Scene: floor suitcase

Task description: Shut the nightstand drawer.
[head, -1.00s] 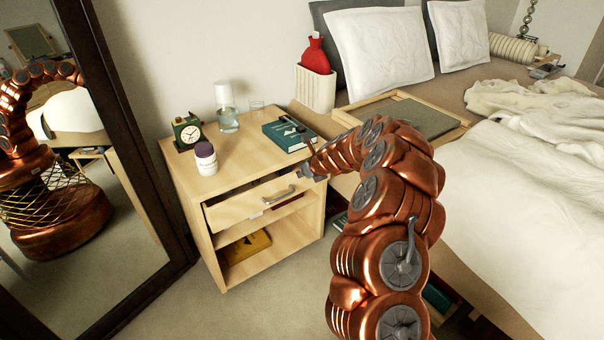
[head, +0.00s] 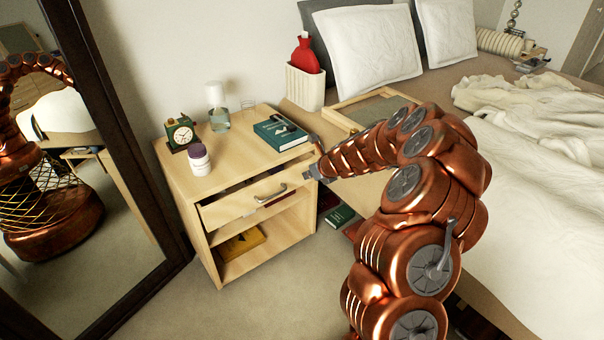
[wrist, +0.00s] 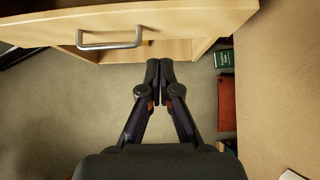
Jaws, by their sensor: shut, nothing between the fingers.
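The pale wooden nightstand (head: 183,225) stands against the wall. Its drawer (head: 235,207) is partly open, with a dark gap above its front and a grey bar handle (head: 270,193). In the wrist view the drawer front (wrist: 190,18) and handle (wrist: 110,41) are at the top. My gripper (head: 309,174) is at the right end of the drawer front. In the wrist view its fingers (wrist: 159,64) are together and empty, pointing at the nightstand to the right of the handle. I cannot tell whether they touch it.
On the nightstand top are a clock (head: 181,134), a pill jar (head: 199,160), a bottle (head: 218,115) and a teal book (head: 280,132). A yellow item (head: 241,243) lies on the lower shelf. The bed (head: 520,180) is at right, a mirror (head: 110,130) at left. Books (head: 341,216) lie on the floor.

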